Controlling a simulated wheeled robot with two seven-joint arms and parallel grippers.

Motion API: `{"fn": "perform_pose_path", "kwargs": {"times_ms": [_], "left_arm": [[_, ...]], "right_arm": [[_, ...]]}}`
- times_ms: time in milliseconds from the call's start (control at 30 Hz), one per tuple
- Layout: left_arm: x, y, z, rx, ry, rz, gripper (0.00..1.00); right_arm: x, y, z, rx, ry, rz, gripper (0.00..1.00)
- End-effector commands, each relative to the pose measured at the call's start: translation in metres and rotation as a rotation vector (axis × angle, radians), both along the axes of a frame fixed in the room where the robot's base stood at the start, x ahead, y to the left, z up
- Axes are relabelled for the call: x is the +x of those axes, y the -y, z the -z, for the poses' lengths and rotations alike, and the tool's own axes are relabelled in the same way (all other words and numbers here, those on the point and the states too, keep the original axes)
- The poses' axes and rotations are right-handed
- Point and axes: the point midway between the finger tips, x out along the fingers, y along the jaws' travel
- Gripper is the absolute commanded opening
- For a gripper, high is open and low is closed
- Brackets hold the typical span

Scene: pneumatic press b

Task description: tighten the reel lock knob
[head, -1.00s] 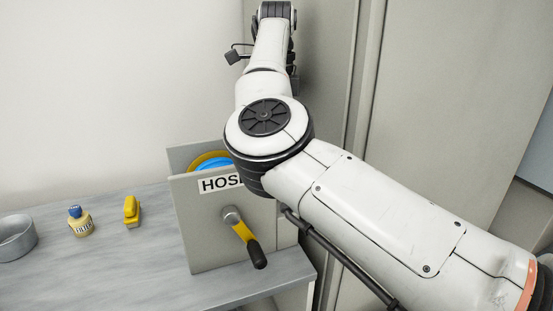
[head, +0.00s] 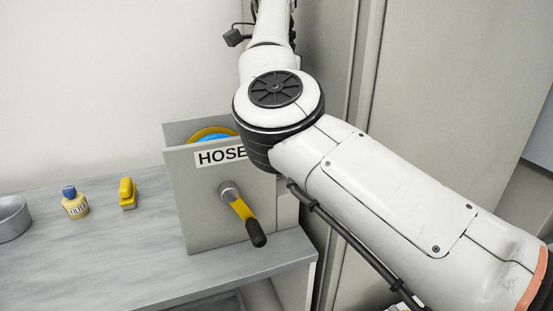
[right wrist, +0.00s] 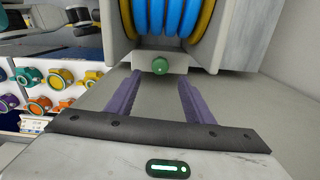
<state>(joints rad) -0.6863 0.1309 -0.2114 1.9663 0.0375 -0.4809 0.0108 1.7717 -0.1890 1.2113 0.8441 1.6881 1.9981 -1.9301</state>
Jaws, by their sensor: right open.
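The grey hose reel box (head: 190,225) stands on the bench in the head view, with a HOSE label and a crank with a yellow arm and black grip (head: 241,215) on its front. The blue hose (right wrist: 168,18) on its reel shows at the top of the right wrist view. Below it a small green knob (right wrist: 160,66) sits on a pale green block. My right gripper (right wrist: 159,78) is open, its purple fingers pointing toward the knob, one to each side. I cannot tell whether the tips reach it. My left gripper is not in view.
A yellow bottle with a blue cap (head: 75,203), a yellow tool (head: 128,194) and a grey round dish (head: 12,218) stand left of the box on the bench (head: 130,255). A panel with several coloured fittings (right wrist: 50,90) lies left in the wrist view.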

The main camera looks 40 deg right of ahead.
Motion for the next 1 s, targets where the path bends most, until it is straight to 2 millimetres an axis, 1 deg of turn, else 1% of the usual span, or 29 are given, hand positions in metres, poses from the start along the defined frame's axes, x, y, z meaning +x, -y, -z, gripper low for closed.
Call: {"fn": "perform_pose_path", "kwargs": {"times_ms": [33,200,300,400,533,800,867,1000], "left_arm": [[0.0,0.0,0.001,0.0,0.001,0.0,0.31],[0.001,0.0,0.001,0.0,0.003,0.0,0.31],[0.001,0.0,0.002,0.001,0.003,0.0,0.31],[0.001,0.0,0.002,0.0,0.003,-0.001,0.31],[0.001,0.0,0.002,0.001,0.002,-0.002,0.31],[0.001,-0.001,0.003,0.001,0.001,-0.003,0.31],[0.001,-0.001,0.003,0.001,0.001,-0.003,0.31],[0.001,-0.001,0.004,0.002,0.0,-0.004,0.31]], "right_arm": [[0.0,-0.001,0.012,-0.001,-0.003,0.002,0.48],[0.0,-0.001,0.044,0.0,-0.003,0.003,0.48],[0.0,-0.001,0.059,0.0,-0.002,0.003,0.48],[0.0,0.0,0.07,-0.001,-0.001,0.003,0.48],[0.0,0.0,0.077,-0.001,0.0,0.003,0.48],[0.0,0.0,0.079,-0.001,0.0,0.003,0.48],[0.0,0.0,0.079,-0.001,0.0,0.003,0.39],[0.0,0.0,0.078,-0.001,0.0,0.003,0.16]]}}
